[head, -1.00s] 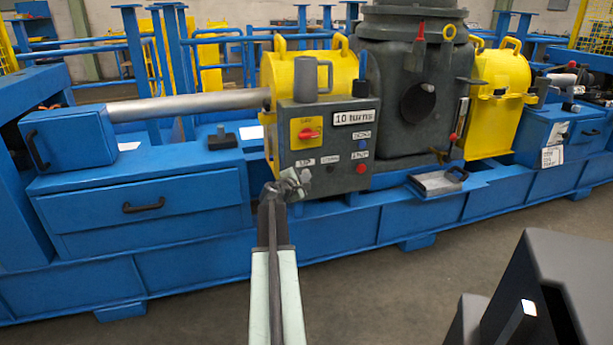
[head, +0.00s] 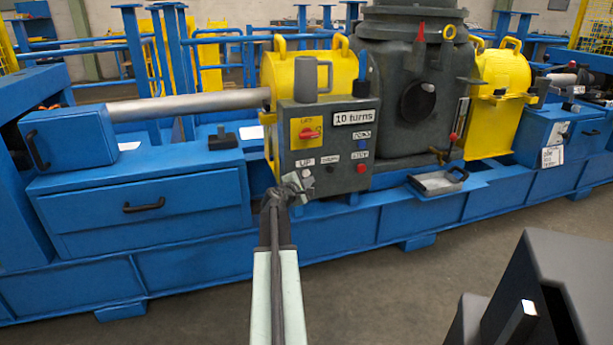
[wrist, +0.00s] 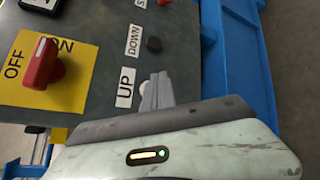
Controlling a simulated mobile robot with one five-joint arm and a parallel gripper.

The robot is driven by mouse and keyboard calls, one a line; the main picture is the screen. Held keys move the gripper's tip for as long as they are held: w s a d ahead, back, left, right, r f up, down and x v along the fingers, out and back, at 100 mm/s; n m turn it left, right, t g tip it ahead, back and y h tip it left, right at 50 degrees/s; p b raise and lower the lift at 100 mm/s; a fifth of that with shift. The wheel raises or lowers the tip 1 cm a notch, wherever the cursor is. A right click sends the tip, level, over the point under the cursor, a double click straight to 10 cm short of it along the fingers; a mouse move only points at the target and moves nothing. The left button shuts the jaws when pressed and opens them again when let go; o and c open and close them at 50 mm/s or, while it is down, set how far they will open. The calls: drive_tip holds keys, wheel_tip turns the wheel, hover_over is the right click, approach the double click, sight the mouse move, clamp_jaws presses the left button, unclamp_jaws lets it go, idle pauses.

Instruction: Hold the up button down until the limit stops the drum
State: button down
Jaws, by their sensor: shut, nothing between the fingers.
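The dark grey control box (head: 310,136) stands at the front of the blue machine. Its pale up button (head: 306,173) is under the UP label, and the label (wrist: 125,87) also shows in the wrist view. My gripper (head: 297,182) is shut and empty, with its tips just below and left of the up button. In the wrist view the fingertips (wrist: 158,90) lie beside the UP label and partly hide the button. I cannot tell whether they touch it. The dark down button (wrist: 154,44) is clear of them. I cannot identify the drum for certain.
A red rotary switch (head: 309,134) on a yellow plate, a blue button (head: 362,144) and a red button (head: 361,169) are on the same panel. A "10 turns" sign (head: 352,117) is above. A tray (head: 438,182) sits to the right. The floor in front is open.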

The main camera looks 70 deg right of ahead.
drive_tip(key=s+a, duration=0.2)
drive_tip(key=shift+s+a, duration=0.15)
drive_tip(key=shift+a, duration=0.25)
